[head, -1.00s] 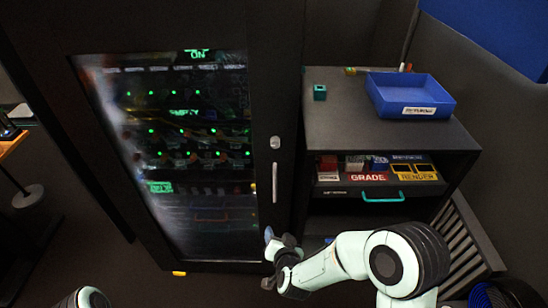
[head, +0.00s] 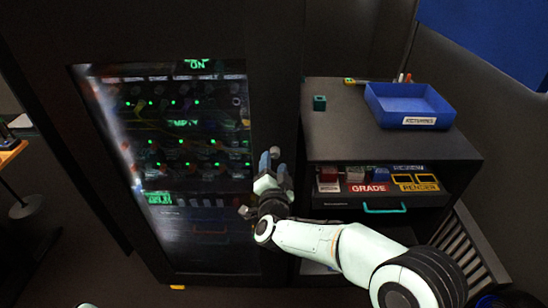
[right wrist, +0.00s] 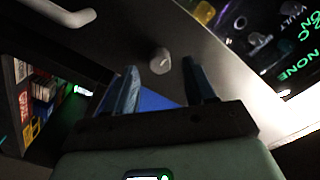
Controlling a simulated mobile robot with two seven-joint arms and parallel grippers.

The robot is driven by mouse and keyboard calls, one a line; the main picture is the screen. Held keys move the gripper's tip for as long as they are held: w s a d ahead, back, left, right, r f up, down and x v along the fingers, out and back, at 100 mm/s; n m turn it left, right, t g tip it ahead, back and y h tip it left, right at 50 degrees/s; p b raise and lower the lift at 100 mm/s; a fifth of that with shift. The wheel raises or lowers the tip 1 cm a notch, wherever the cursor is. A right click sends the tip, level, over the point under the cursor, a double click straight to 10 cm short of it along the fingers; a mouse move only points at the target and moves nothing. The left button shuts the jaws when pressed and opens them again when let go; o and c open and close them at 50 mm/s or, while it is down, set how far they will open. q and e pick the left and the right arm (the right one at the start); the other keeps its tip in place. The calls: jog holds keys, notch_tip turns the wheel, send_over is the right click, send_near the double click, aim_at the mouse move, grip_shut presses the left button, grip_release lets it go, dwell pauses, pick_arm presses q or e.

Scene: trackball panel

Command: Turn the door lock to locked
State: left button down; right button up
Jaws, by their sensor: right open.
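The door lock is a small grey round knob (head: 275,151) on the dark frame of the glass-fronted cabinet door (head: 252,45). In the right wrist view the knob (right wrist: 160,61) stands ahead of the fingertips, roughly between them in the picture, with a visible space before it. My right gripper (head: 273,166) is open and empty, pointing up toward the knob from just below; its two blue-grey fingers also show in the wrist view (right wrist: 162,78). The door handle (right wrist: 62,12) is at the wrist view's upper left; in the head view my gripper hides it.
Below is an open shelf of labelled boxes (head: 368,187) and a drawer with a teal handle (head: 384,209).

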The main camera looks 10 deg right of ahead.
aim_at(275, 153)
pick_arm(q)
jog(key=shift+w+r, duration=0.1)
jog(key=shift+r, duration=0.15)
pick_arm(e)
jog(key=shift+x, duration=1.5)
grip_shut()
